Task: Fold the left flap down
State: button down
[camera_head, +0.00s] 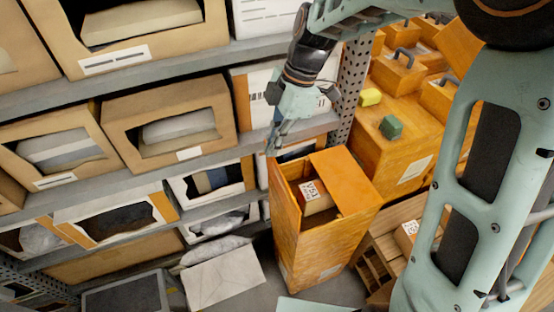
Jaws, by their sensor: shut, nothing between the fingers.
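A tall orange box (318,245) stands on the floor just right of centre, its top partly open. Inside it is a smaller parcel with a white label (309,190). The left flap (279,187) appears to stand up along the box's left edge; its exact angle is hard to tell. An orange panel (346,178), seemingly another flap, lies over the right part of the opening. My gripper (274,148) points downward, shut and empty, just above the far upper end of the left flap. I cannot tell whether its tips touch the flap.
Grey shelves with open cardboard boxes (172,126) fill the left and back. A perforated rack post (350,85) rises behind the orange box. Cartons (225,284) lie on the floor left of the box.

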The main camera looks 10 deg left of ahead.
aim_at(278, 169)
jog(key=shift+w+d+f+p, duration=0.1)
jog(key=shift+d+f+p, duration=0.05)
jog(key=shift+f, duration=1.4)
jog(key=shift+w+d+f+p, duration=0.1)
jog(key=shift+d+f+p, duration=0.05)
jog(key=shift+f, duration=1.35)
jog(key=shift+w+d+f+p, duration=0.1)
jog(key=shift+d+f+p, duration=0.05)
jog(key=shift+f, duration=1.4)
